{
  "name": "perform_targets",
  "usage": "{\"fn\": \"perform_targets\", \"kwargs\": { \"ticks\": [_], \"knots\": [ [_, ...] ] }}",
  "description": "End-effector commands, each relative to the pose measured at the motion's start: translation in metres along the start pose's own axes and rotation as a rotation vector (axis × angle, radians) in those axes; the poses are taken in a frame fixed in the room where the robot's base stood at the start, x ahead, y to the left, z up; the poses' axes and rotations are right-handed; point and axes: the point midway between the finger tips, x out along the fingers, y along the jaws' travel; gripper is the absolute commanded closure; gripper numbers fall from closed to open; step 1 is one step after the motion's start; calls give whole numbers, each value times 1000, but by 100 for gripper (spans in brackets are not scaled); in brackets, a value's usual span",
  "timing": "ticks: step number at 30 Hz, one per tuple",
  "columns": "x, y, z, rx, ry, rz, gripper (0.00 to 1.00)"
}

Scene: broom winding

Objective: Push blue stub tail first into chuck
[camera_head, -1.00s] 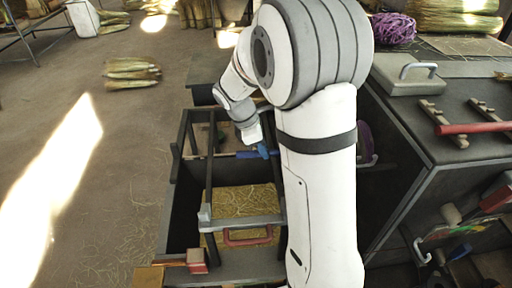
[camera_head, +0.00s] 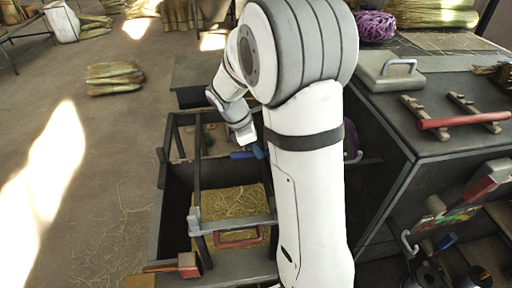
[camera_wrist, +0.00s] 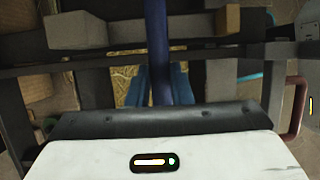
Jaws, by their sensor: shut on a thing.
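The blue stub (camera_wrist: 157,50) shows in the wrist view as a dark blue rod running from the top edge down between my two lighter blue fingers. My gripper (camera_wrist: 161,84) is shut on it. In the head view my gripper (camera_head: 258,151) is small, with the blue stub (camera_head: 241,155) reaching left from it above the far part of a dark open-framed box. The stub's far end is cut off in the wrist view, so I cannot tell its tail there. I cannot make out the chuck for certain in either view.
The dark frame (camera_head: 197,170) has upright bars and crossbars close around my gripper, with straw (camera_head: 232,205) inside. A red handle (camera_head: 238,238) is at its near side. A dark bench (camera_head: 385,115) with a red-handled tool stands right. Floor on the left is mostly open.

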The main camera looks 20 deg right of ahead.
Motion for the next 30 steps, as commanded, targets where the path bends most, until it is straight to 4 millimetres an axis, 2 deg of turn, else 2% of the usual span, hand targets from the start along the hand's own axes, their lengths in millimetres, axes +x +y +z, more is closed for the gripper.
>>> {"fn": "perform_targets", "kwargs": {
  "ticks": [2, 3, 12, 21, 30],
  "knots": [
    [0, 0, 2, 0, 0, 0, 100],
    [1, 0, 2, 0, 0, 0, 79],
    [1, 0, 2, 0, 0, 0, 55],
    [-4, 0, 2, 0, 0, 2, 55],
    [-52, 0, 2, 1, 2, 3, 55]
  ]
}}
